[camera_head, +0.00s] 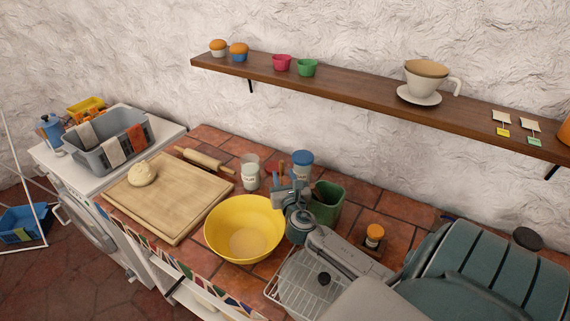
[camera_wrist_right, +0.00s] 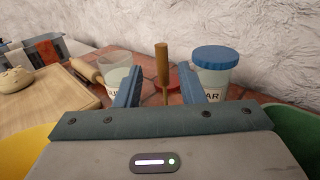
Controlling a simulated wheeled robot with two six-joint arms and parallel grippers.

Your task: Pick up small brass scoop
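An upright brown-gold handle (camera_wrist_right: 162,66) shows in the right wrist view, between the two fingertips in the picture. Its lower end is hidden behind my gripper, so I cannot tell for sure that it is the brass scoop. It also shows in the head view (camera_head: 284,168) as a thin upright piece. My right gripper (camera_head: 288,188) is above the counter, between the yellow bowl and the jars. Its blue fingers (camera_wrist_right: 159,88) are apart, with nothing seen clamped between them. My left gripper is not in view.
An open white-labelled jar (camera_head: 250,172) and a blue-lidded sugar jar (camera_head: 302,165) flank the handle. A yellow bowl (camera_head: 215,231) and a green container (camera_head: 327,203) are close to my gripper. A cutting board (camera_head: 180,205) with dough lies left; a dish rack (camera_head: 290,284) is in front.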

